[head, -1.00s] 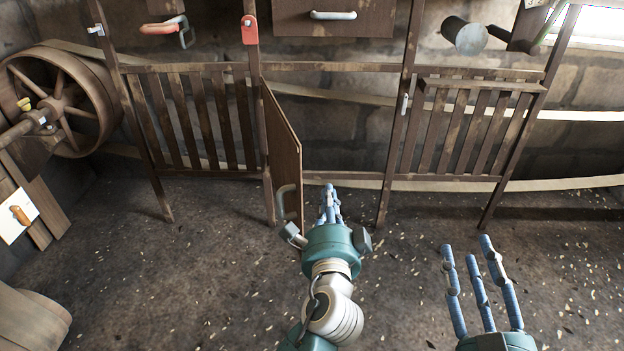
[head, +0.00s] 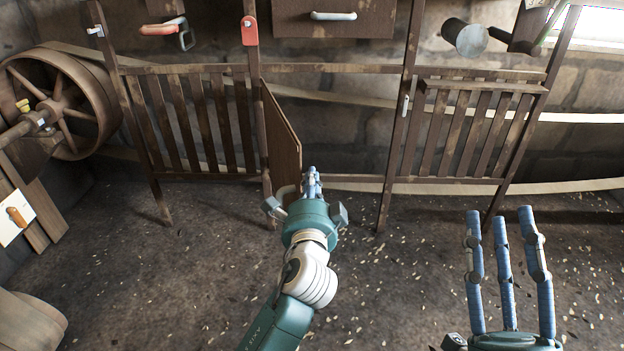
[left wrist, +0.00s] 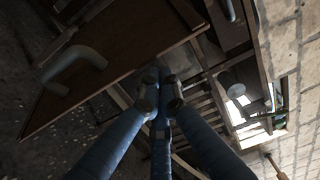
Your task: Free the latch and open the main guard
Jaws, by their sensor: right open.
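The brown wooden guard panel (head: 281,132) hangs from the left post and stands swung out at an angle, leaving the gap to its right open. A grey bar handle (head: 285,192) is on its lower part; panel and handle (left wrist: 75,62) also show in the left wrist view. My left gripper (head: 312,177) is beside the panel's free lower edge, its fingers drawn together with nothing seen between them. A small pale catch (head: 405,103) is on the right post; I cannot tell if it is the latch. My right gripper (head: 502,225) is open and empty at the lower right.
Slatted gates (head: 190,120) stand left and right (head: 460,130) of the gap. A red plate (head: 250,30) is on the left post. A drawer (head: 335,17) is above. A spoked wheel (head: 62,105) is at the left. The floor in front is clear.

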